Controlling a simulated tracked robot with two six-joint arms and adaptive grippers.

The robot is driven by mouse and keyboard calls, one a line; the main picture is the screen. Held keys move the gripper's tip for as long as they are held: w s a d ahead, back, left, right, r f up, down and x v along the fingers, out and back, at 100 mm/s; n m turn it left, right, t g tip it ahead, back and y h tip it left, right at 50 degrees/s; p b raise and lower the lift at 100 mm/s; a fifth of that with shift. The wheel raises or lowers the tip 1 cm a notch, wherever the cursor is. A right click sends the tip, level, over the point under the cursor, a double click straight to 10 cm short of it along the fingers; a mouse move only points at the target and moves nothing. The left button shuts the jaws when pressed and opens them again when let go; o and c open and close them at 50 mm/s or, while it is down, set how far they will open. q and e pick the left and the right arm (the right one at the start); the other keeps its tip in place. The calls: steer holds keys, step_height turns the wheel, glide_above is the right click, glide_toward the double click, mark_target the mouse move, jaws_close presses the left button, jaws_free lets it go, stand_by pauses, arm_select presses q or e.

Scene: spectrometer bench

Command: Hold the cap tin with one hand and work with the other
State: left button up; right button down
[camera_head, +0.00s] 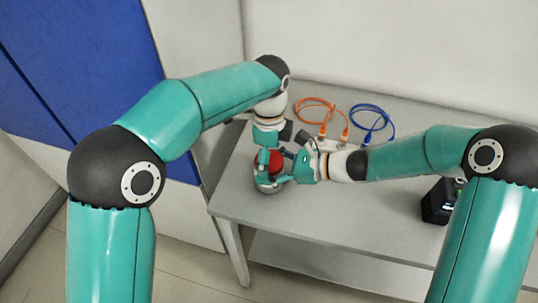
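The cap tin (262,184) looks like a small round grey container at the left front part of the bench. Something red (276,161) shows at its top; I cannot tell whether it is a lid or contents. My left gripper (265,160) points down from above at the tin's top, and a teal finger crosses the red part. My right gripper (282,172) comes in from the right, with its fingers at the tin's right side. The two grippers are very close together and hide much of the tin. Whether either grips it is too small to tell.
An orange cable (316,101) and a blue cable (372,108) lie coiled at the back of the grey bench (320,220). A black box (437,203) stands at the right, partly behind my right arm. The bench front is clear between tin and box.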

arm_select(q)
steer(key=shift+r, duration=2.25)
arm_select(e)
jaws_free()
